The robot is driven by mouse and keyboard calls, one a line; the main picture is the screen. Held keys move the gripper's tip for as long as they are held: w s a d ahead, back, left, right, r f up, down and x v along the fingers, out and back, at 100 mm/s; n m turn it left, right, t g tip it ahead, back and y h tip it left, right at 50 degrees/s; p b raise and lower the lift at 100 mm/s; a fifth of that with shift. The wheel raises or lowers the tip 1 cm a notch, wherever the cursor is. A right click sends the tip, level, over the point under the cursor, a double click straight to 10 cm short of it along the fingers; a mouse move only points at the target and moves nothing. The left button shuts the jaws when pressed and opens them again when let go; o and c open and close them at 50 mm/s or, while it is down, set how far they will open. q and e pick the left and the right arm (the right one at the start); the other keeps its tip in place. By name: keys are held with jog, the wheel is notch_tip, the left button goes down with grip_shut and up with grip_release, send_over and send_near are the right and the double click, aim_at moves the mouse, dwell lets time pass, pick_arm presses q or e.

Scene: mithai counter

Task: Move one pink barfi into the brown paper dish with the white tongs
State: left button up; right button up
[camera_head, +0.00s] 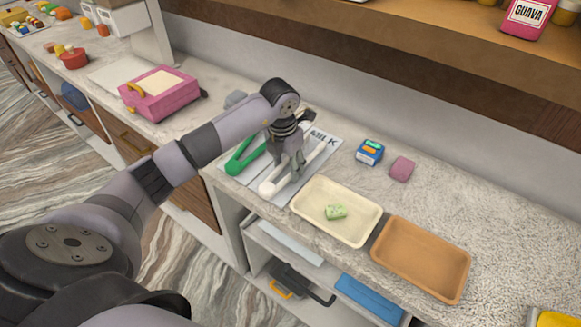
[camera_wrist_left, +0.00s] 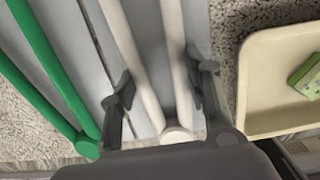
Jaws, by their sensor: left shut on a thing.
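My left gripper (camera_head: 287,172) is shut on the white tongs (camera_head: 271,187), near their hinge end, over the printed sheet on the counter. In the left wrist view its fingers (camera_wrist_left: 160,95) stand on either side of the two white arms (camera_wrist_left: 133,62). I cannot tell whether the tongs are clear of the sheet. A pink block (camera_head: 401,168), seemingly the pink barfi, lies on the bare counter. The brown paper dish (camera_head: 448,294) is empty, right of the cream tray. My right gripper is not in view.
Green tongs (camera_head: 243,160) lie left of the white ones. The cream tray (camera_head: 367,231) holds a green piece (camera_head: 335,212). A small blue box (camera_head: 370,151) stands beside the pink block. A pink case (camera_head: 160,98) is farther left. The counter right of the pink block is clear.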

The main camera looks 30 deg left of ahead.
pick_arm(q)
jog(key=shift+s+d+f, duration=0.1)
jog(key=c, duration=0.6)
jog(key=shift+o, duration=0.2)
